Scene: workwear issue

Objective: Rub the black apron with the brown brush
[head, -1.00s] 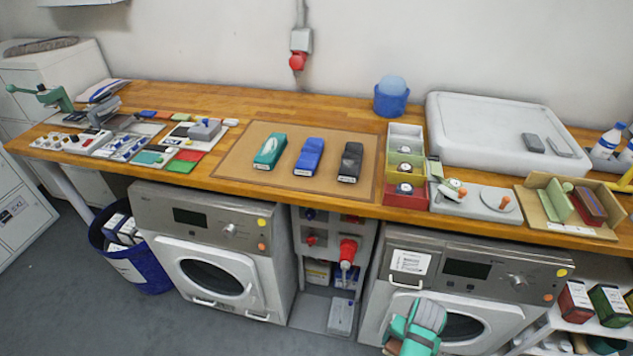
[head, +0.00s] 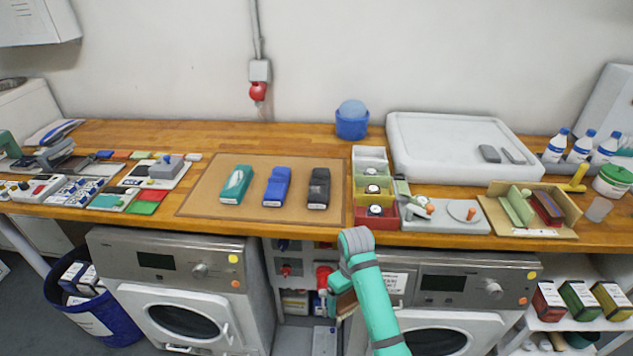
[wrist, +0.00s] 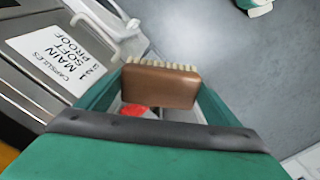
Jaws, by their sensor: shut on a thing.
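The black apron (head: 318,188) is a folded dark bundle with a pale label at its front end. It lies at the right of the brown mat (head: 210,205) on the counter, beside a blue bundle (head: 277,187) and a teal one (head: 236,185). My gripper (wrist: 158,98) is shut on the brown brush (wrist: 160,84), whose pale bristles show along its far edge in the wrist view. In the head view the brush (head: 343,303) is partly hidden by my arm, in front of the counter and below its top, apart from the apron.
Stacked boxes (head: 369,155) with round items stand right of the mat. A grey board with orange-handled tools (head: 455,222) and a cardboard holder (head: 492,212) are further right. The counter's front edge (head: 250,231) lies between brush and apron; washing machines are below.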

